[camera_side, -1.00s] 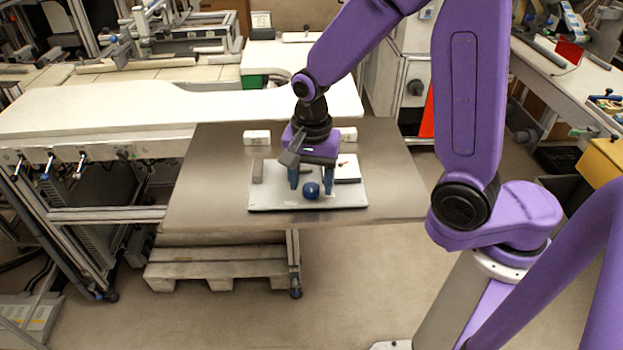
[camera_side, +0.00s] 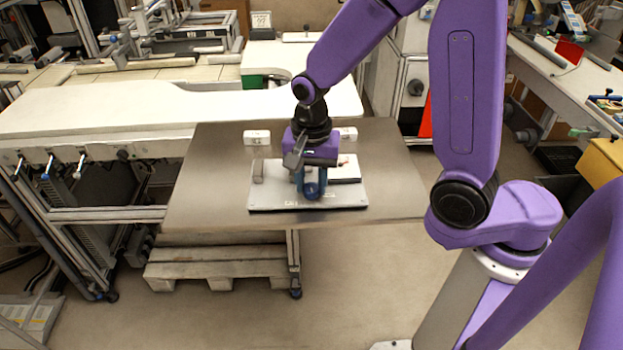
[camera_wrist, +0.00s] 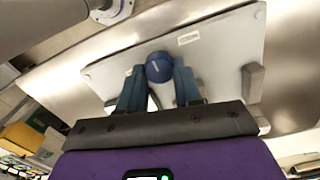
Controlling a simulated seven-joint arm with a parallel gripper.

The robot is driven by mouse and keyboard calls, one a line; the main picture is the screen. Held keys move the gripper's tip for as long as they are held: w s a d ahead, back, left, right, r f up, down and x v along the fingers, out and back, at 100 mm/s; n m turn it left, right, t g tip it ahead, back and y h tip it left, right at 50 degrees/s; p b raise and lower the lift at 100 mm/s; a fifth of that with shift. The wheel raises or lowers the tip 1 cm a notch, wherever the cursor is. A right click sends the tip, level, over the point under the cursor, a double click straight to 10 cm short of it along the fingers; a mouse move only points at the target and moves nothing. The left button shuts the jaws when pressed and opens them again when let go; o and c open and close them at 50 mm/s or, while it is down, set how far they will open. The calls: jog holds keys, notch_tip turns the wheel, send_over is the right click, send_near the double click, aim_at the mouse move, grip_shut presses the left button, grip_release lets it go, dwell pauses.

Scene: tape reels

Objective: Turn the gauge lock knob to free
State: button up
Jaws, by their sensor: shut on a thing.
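The gauge lock knob is a round blue knob (camera_side: 312,190) near the front middle of a pale grey plate (camera_side: 345,201). In the wrist view the knob (camera_wrist: 158,68) has a short white line on its face, and the plate (camera_wrist: 215,45) has a small label near one edge. My gripper (camera_side: 311,186) is over the plate with its blue fingers shut on the knob from both sides. In the wrist view my gripper (camera_wrist: 158,76) has a fingertip against each side of the knob. The words marking the knob's positions are too small to read.
A grey block (camera_side: 258,171) stands on the plate's left part, and a white piece (camera_side: 346,172) lies on its right. The table is bare left and right of the plate.

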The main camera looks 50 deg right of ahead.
aim_at(309, 187)
jog(key=n, duration=0.4)
jog(key=shift+w, duration=0.1)
jog(key=n, duration=0.4)
jog(key=shift+a+n, duration=0.15)
jog(key=shift+n, duration=0.15)
jog(key=n, duration=0.4)
jog(key=shift+n, duration=0.3)
jog(key=shift+a+n, duration=0.15)
jog(key=shift+n, duration=1.75)
jog(key=o, duration=1)
jog(key=shift+o, duration=0.2)
jog(key=shift+r, duration=0.1)
notch_tip(309, 187, up, 17)
jog(key=shift+r, duration=0.15)
